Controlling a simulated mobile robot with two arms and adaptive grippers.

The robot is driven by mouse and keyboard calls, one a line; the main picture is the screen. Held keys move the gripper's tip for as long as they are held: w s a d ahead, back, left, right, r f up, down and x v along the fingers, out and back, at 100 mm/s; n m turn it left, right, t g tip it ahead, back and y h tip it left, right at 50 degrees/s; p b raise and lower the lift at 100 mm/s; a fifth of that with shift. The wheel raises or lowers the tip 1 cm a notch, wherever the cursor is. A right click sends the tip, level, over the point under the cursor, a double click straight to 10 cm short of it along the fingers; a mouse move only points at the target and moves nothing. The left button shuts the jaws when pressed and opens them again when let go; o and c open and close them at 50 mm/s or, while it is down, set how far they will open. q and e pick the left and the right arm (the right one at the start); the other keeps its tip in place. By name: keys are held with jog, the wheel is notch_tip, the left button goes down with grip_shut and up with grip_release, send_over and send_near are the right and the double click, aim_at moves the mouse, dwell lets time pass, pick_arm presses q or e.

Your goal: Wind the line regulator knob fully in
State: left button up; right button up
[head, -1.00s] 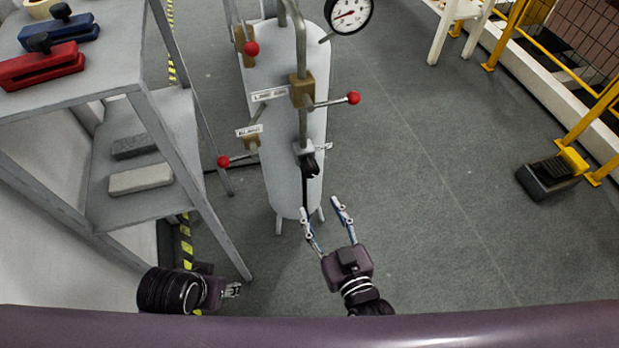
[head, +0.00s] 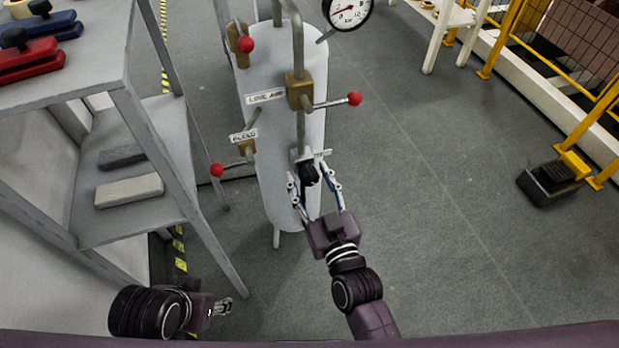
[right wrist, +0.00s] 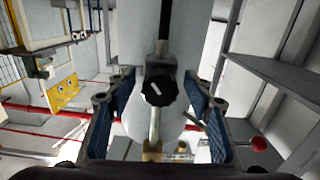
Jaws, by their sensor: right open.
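The black regulator knob (head: 309,175) sits low on the vertical pipe in front of a pale tank (head: 272,190). In the right wrist view the knob (right wrist: 160,87) is round and black with a white mark on its face, near the middle of the picture. My right gripper (head: 311,181) is open, with one finger on each side of the knob. In the right wrist view its blue pads stand apart from the knob, with gaps on both sides. My left gripper (head: 222,307) hangs low at the left, away from the tank; its jaws are too small to read.
Levers with red balls stick out near the knob: one right (head: 353,98), one left (head: 216,170), one upper left (head: 246,45). A gauge (head: 347,12) is above. A grey shelf rack (head: 150,130) stands left.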

jog(key=c, duration=1.1)
jog(key=shift+c, duration=0.2)
jog(key=shift+r, duration=0.1)
